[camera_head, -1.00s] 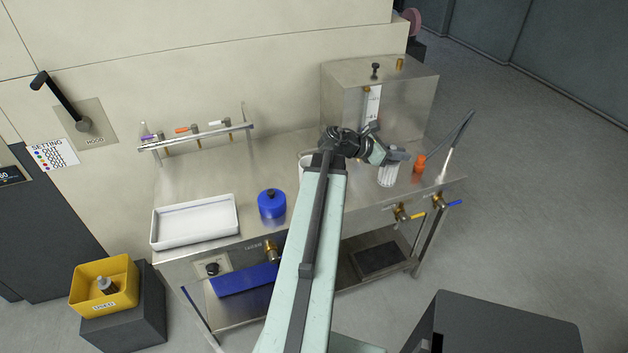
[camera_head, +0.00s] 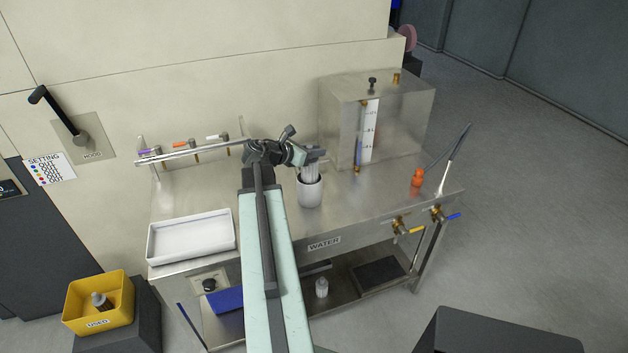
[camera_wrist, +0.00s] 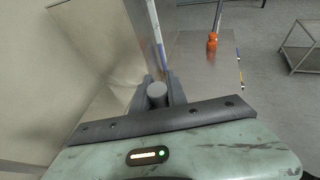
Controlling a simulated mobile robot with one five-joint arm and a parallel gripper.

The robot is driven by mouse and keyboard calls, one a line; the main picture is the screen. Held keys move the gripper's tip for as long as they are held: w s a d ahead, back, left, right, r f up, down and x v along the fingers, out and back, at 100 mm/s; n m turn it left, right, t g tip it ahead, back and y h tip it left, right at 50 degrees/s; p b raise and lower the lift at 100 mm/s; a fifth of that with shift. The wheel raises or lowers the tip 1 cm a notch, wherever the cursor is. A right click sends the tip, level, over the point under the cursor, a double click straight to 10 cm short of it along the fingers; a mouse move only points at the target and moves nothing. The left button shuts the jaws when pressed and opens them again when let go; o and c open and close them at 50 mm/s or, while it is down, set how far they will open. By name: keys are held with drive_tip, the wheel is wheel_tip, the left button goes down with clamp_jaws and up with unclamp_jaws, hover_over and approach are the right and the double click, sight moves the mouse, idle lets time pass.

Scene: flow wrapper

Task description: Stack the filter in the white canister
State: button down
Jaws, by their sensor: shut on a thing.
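The white canister (camera_head: 310,194) stands upright on the steel bench, right of my arm in the head view. My gripper (camera_head: 315,154) is over the canister and shut on the filter (camera_head: 311,170), a pale ribbed cylinder. The filter hangs about upright at the canister's mouth. I cannot tell whether its lower end is inside the rim or just behind or above it. In the wrist view the grey round top of the filter (camera_wrist: 157,92) shows between the fingers; the canister is not visible there.
A steel tank (camera_head: 385,125) with a gauge stands behind on the right. A orange bottle (camera_head: 417,178) is at the right. A white tray (camera_head: 190,240) lies at the left, below a rack (camera_head: 180,155). Taps stick out at the front edge.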

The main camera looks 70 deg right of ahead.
sight(316, 162)
drive_tip(key=shift+f+b, duration=2.45)
drive_tip(key=shift+f, duration=0.75)
drive_tip(key=c, duration=1.3)
unclamp_jaws()
drive_tip(key=shift+r, duration=0.25)
drive_tip(key=shift+r+p, duration=0.65)
drive_tip(key=shift+p, duration=0.25)
drive_tip(key=p+v, duration=0.4)
drive_tip(key=v, duration=0.7)
drive_tip(key=shift+w+a, duration=0.2)
drive_tip(key=shift+a, duration=0.2)
